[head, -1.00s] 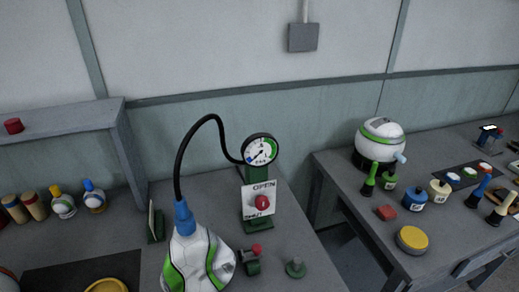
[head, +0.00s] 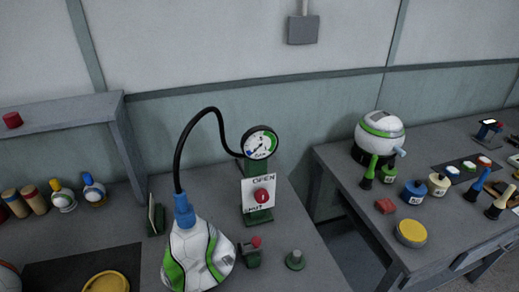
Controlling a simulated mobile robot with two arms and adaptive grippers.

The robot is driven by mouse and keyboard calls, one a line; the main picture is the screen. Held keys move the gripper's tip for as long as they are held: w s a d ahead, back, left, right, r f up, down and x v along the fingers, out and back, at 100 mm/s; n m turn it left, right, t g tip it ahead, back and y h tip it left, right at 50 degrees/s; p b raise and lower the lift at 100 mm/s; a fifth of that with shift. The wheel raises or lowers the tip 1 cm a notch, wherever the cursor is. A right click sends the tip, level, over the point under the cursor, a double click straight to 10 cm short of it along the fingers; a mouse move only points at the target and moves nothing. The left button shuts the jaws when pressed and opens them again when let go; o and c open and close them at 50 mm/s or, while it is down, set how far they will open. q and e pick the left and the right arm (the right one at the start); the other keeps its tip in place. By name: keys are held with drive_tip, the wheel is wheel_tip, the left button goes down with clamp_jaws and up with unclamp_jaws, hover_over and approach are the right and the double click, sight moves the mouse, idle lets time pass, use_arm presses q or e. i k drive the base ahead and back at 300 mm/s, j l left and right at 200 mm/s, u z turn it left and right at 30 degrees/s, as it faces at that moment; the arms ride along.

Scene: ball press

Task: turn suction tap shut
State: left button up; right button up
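The suction tap is a red knob (head: 262,195) on a white plate (head: 251,207) marked OPEN at the top and SHUT at the bottom. The plate is fixed to a green stand (head: 258,217) on the left table. A round gauge (head: 260,143) with a white face and green band sits above it. A black hose (head: 183,133) runs from the gauge to a blue fitting (head: 184,209) on a crumpled white and green ball (head: 196,256). Which way the knob points is too small to tell. Neither gripper shows in the head view.
A small green device with a red top (head: 251,252) and a green peg (head: 295,260) stand in front of the tap. A shelf (head: 70,121) is at the left. A gap separates the right table (head: 345,185), which holds several tools and pots.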

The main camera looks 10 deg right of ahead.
sight(262, 196)
drive_tip(key=k+l, duration=0.15)
drive_tip(key=l, duration=0.15)
drive_tip(key=k+l+z, duration=0.1)
drive_tip(key=l, duration=0.2)
drive_tip(key=k+l, duration=0.2)
drive_tip(key=l, duration=0.15)
drive_tip(key=k+l, duration=0.15)
drive_tip(key=l, duration=0.15)
drive_tip(key=z, duration=0.05)
